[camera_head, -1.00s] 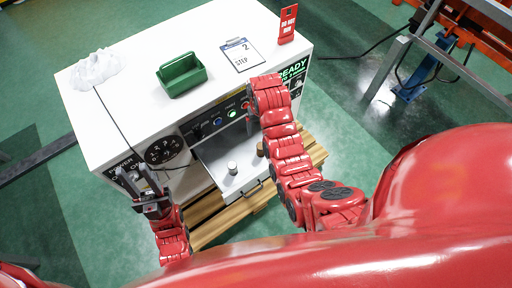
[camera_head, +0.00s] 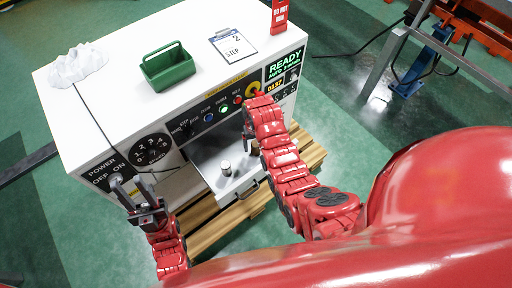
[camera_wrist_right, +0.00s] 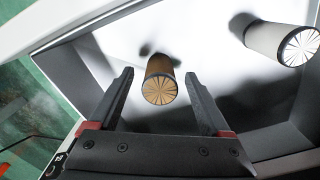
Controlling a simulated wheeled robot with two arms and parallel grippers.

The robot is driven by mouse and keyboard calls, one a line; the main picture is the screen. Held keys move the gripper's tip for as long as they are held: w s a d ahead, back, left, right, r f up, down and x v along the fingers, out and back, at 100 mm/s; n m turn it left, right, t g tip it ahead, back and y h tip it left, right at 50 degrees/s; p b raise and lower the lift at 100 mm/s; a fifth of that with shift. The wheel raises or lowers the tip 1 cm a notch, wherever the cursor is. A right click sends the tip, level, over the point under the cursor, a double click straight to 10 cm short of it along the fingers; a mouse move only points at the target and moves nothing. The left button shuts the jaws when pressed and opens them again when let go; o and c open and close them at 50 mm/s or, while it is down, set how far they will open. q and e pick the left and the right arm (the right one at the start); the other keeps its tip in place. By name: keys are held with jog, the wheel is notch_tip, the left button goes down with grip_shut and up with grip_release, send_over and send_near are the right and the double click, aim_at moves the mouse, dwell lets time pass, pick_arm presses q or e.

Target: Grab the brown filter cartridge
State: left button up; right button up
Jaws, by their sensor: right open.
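The brown filter cartridge (camera_wrist_right: 160,82) stands in a grey tray in the right wrist view, its pleated round end facing the camera. My right gripper (camera_wrist_right: 159,74) is open, with one finger on each side of the cartridge; I cannot tell whether either touches it. My left gripper (camera_head: 129,183) is open and empty, left of the tray.
The tray (camera_head: 239,186) sticks out of the front of a white machine (camera_head: 110,88). A green basket (camera_head: 168,72), a step card (camera_head: 233,46) and a crumpled white thing (camera_head: 78,64) rest on its top. The tray's walls are close around the right gripper.

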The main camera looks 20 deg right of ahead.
notch_tip(320, 180, down, 2)
jog(key=shift+f, duration=0.15)
grip_shut()
dwell(0.3)
